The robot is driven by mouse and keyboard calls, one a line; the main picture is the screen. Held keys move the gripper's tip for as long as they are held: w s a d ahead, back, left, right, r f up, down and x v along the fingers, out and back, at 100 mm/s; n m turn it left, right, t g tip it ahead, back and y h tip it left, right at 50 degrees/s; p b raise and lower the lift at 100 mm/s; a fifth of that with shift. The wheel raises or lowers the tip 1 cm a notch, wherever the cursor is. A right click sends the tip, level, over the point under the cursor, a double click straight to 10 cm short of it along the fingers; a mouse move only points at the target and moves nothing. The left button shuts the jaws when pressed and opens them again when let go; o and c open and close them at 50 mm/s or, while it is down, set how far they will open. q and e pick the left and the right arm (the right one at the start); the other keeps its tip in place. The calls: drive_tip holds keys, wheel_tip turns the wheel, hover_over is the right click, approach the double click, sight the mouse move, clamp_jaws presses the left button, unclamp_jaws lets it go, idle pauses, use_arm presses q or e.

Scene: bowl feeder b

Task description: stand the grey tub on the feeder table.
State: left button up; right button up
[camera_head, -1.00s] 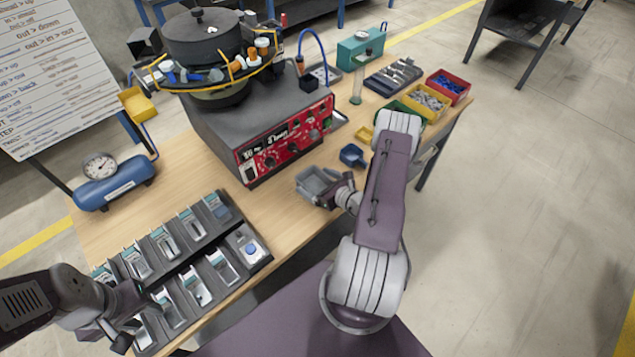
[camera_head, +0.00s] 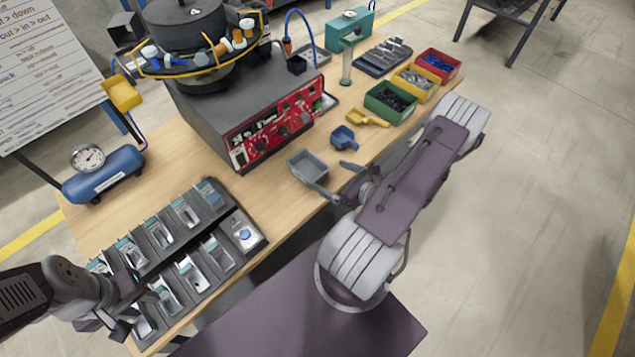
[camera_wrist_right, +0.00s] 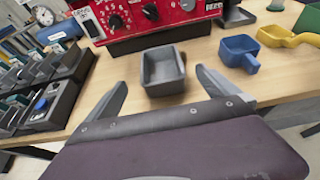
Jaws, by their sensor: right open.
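The grey tub (camera_head: 308,166) stands upright, open side up, on the wooden feeder table (camera_head: 275,195) near its front edge, in front of the red control panel. It also shows in the right wrist view (camera_wrist_right: 163,72). My right gripper (camera_head: 335,180) is open at the near side of the tub, its fingers pointing toward it. In the right wrist view the open fingers (camera_wrist_right: 160,82) are spread to either side of the tub's near end, with nothing held. My left gripper (camera_head: 140,310) is low over the front left rack; its jaw state is unclear.
The bowl feeder with its red control panel (camera_head: 280,120) stands behind the tub. A blue scoop (camera_head: 343,137) and a yellow scoop (camera_head: 368,118) lie to the right. Green (camera_head: 390,102), yellow and red bins stand further right. A dark rack of slots (camera_head: 175,250) fills the left front.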

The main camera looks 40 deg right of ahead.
drive_tip(key=w+a+r+n+g+y, duration=0.1)
drive_tip(key=a+r+n+g+y, duration=0.35)
drive_tip(key=a+n+y, duration=0.65)
drive_tip(key=s+a+r+n+g+h, duration=0.25)
drive_tip(key=s+a+n+g, duration=0.35)
drive_tip(key=a+n+g, duration=0.35)
drive_tip(key=r+n+h, duration=0.1)
drive_tip(key=n+h, duration=0.2)
drive_tip(key=n, duration=0.1)
drive_tip(key=w+r+n+t+h, duration=0.1)
drive_tip(key=n+h, duration=0.2)
drive_tip(key=n, duration=0.2)
drive_tip(key=w+r+n+h, duration=0.1)
drive_tip(key=n+h, duration=0.2)
drive_tip(key=n, duration=0.2)
drive_tip(key=shift+d+r+t+h, duration=0.25)
drive_tip(key=shift+d+r+t, duration=0.05)
drive_tip(key=shift+d+t, duration=0.1)
drive_tip(key=shift+s+a, duration=0.1)
